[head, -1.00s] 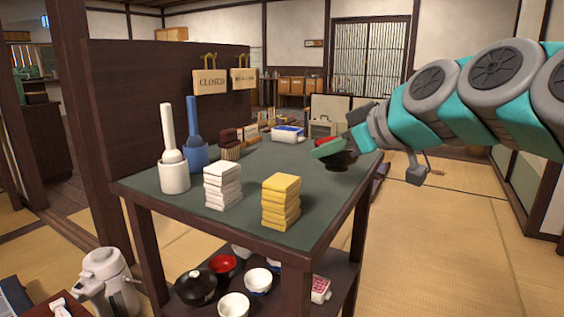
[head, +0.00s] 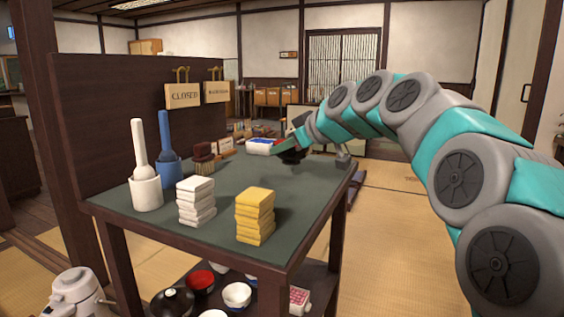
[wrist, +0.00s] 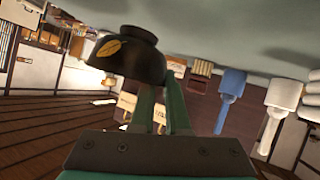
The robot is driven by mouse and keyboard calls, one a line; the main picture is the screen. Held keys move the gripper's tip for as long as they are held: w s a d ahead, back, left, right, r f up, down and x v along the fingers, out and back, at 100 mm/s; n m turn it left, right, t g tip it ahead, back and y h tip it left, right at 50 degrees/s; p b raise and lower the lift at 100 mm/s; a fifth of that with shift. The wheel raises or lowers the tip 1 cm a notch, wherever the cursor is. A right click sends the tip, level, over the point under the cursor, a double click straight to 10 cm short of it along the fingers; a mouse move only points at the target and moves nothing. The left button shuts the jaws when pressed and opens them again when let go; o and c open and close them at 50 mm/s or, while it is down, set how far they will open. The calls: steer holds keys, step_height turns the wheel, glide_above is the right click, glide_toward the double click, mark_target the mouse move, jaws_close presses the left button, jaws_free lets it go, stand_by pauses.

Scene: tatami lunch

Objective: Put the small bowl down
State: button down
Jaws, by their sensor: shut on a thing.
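The small bowl (wrist: 130,55) is dark with a gold leaf on its side. In the wrist view, which shows the room upside down, its foot faces the green-grey tabletop, so it is upright. My gripper (wrist: 162,85) is shut on its rim; one fingertip is partly hidden by the bowl. In the head view the bowl (head: 292,157) shows as a small dark shape under my gripper (head: 284,148), at the far right part of the table (head: 225,222). I cannot tell whether its foot touches the top.
The right-middle tabletop is clear.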

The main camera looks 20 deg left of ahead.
mark_target(282, 158)
steer(key=shift+w+f, duration=0.15)
steer(key=shift+f, duration=1.65)
steer(key=shift+f+b, duration=0.2)
steer(key=shift+b, duration=0.2)
steer(key=c, duration=0.9)
jaws_free()
steer(key=shift+r, duration=0.2)
steer(key=shift+r, duration=0.1)
steer(key=v, duration=1.1)
steer(key=shift+s+d+r+p, duration=0.15)
steer(key=shift+s+d+p, duration=0.1)
steer(key=shift+d+p, duration=0.1)
